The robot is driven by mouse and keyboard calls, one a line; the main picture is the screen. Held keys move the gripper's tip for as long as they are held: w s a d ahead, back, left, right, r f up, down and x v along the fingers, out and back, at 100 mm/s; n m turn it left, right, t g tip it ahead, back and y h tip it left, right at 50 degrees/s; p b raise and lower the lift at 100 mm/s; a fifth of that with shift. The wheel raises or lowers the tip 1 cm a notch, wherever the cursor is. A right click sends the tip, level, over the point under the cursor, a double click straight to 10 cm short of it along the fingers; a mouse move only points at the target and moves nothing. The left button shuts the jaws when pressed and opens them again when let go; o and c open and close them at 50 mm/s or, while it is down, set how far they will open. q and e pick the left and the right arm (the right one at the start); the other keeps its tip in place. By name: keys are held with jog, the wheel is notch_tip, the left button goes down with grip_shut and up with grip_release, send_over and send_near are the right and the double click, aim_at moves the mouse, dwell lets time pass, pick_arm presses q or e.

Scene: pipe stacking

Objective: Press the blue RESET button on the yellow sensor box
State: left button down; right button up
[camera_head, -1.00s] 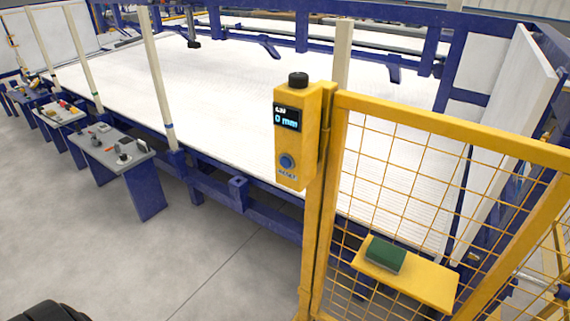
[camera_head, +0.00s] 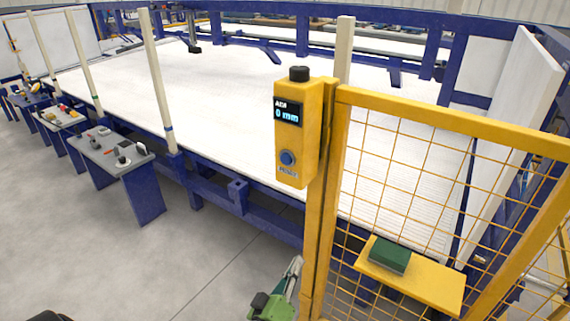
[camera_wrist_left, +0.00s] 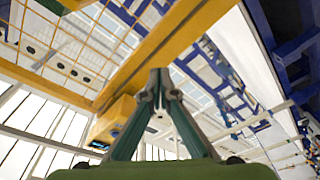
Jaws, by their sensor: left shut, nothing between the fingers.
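The yellow sensor box (camera_head: 312,130) is fixed upright on the yellow fence post, with a black knob on top and a small display reading 0 mm. The round blue RESET button (camera_head: 287,158) sits low on its front face. My left gripper (camera_head: 297,262) shows at the bottom of the head view, below the box and apart from it. In the left wrist view its fingertips (camera_wrist_left: 158,76) meet with nothing between them. My right gripper is not in view.
The yellow mesh fence (camera_head: 450,125) stands right of the box, with a yellow shelf (camera_head: 425,286) bearing a green block (camera_head: 389,254). A blue-framed white bed (camera_head: 225,85) lies behind. Grey tables (camera_head: 112,157) with small parts stand left. The floor between is clear.

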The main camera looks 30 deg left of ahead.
pick_arm(q)
jog(key=s+a+r+n+t+y+b, duration=0.15)
jog(key=r+n, duration=0.25)
jog(key=r, duration=0.4)
jog(key=a+r+n+t+y+p, duration=0.1)
jog(key=a+r+n+t+y, duration=0.15)
jog(key=r, duration=0.55)
jog(key=n+g+y+b, duration=0.1)
jog(key=n+g+y, duration=0.1)
jog(key=n+y, duration=0.6)
send_near(286, 159)
jog(key=s+a+r+h, duration=0.1)
jog(key=s+a+r, duration=0.4)
jog(key=s, duration=0.1)
jog(key=shift+a+f+n, duration=0.15)
jog(key=shift+n, duration=0.2)
jog(key=shift+w, duration=0.1)
jog(key=shift+w+d+b, duration=0.15)
jog(key=shift+w, duration=2)
jog(key=shift+w+d+b, duration=0.15)
jog(key=shift+w+d, duration=0.05)
jog(key=shift+w, duration=1.95)
jog(key=shift+w, duration=0.1)
jog(key=shift+w, duration=0.3)
